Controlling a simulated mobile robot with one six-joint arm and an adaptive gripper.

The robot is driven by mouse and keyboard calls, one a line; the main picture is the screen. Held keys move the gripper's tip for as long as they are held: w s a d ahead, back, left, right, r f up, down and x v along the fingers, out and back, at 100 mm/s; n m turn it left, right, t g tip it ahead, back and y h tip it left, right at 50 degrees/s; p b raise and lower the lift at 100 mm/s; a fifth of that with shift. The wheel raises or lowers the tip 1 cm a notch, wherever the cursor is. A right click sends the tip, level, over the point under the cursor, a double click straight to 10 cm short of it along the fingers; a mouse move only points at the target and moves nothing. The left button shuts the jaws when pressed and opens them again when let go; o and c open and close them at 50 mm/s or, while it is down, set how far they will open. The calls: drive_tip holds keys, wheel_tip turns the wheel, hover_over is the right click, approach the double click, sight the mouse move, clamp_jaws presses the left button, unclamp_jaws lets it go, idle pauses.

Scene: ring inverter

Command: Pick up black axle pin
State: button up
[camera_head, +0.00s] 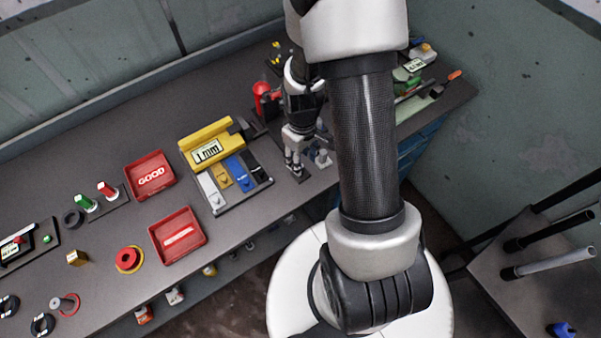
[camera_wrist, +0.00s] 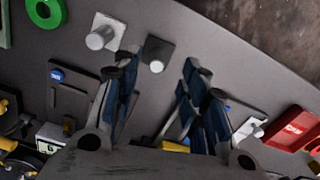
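A small black square piece with a short round pin (camera_wrist: 157,54), which looks like the black axle pin, stands on the grey table in the wrist view. It lies just beyond and between my fingertips. My gripper (camera_wrist: 160,68) is open, with its two dark blue-padded fingers apart and nothing held between them. In the head view my gripper (camera_head: 293,165) points down over the right part of the table. The black pin cannot be made out clearly there. A light grey pin on a square base (camera_wrist: 104,35) stands close to the left of the black one in the wrist view.
A yellow device with coloured slots (camera_head: 210,148) stands left of my gripper. Two red trays (camera_head: 150,178) lie further left. The table edge is close beyond the pins.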

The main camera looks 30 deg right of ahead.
drive_tip(key=shift+w+f+b, duration=0.2)
drive_tip(key=shift+f+b, duration=0.2)
drive_tip(key=shift+f, duration=1.15)
drive_tip(key=shift+w+f+b, duration=0.2)
drive_tip(key=shift+f+b, duration=0.2)
drive_tip(key=shift+f, duration=1.15)
drive_tip(key=shift+d, duration=0.1)
clamp_jaws()
